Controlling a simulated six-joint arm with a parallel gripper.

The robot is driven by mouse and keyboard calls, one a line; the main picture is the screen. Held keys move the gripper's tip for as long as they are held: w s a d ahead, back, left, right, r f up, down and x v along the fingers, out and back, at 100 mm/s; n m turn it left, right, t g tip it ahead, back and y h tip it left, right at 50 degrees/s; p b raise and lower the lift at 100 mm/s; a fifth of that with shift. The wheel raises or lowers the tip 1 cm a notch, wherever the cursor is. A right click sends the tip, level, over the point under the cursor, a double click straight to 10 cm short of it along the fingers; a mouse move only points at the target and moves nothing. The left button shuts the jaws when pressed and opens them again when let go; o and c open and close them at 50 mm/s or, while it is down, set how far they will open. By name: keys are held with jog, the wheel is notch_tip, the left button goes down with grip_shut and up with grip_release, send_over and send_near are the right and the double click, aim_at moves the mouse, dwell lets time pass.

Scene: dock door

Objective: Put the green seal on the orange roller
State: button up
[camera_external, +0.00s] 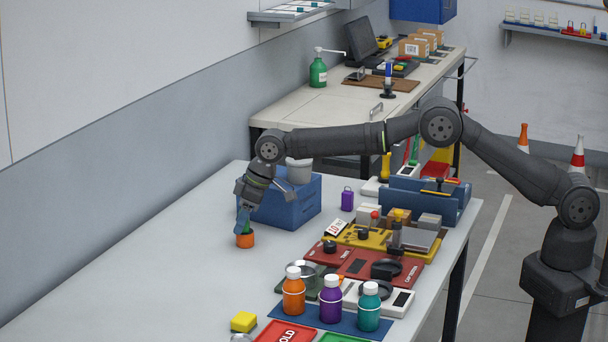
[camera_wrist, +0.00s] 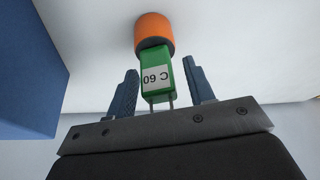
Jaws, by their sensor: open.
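The orange roller (camera_external: 245,240) stands on the light table in front of the blue box; it also shows at the top of the wrist view (camera_wrist: 154,32). In the external view only a green strip of the seal shows above the roller. My gripper (camera_wrist: 160,66) is open, its two blue fingers on either side of the seal with gaps between. It points down over the roller in the external view (camera_external: 244,218).
A blue box (camera_external: 288,205) with a white cup (camera_external: 299,171) stands close behind my gripper. A purple padlock-like block (camera_external: 347,199), several bottles and device trays occupy the table's right side. A yellow block (camera_external: 243,322) lies near the front. The table's left is clear.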

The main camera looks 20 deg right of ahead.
jog(key=v, duration=1.2)
jog(key=shift+r, duration=0.15)
jog(key=x, duration=1.2)
jog(key=shift+f, duration=0.35)
notch_tip(320, 180, up, 3)
jog(key=shift+r, duration=0.75)
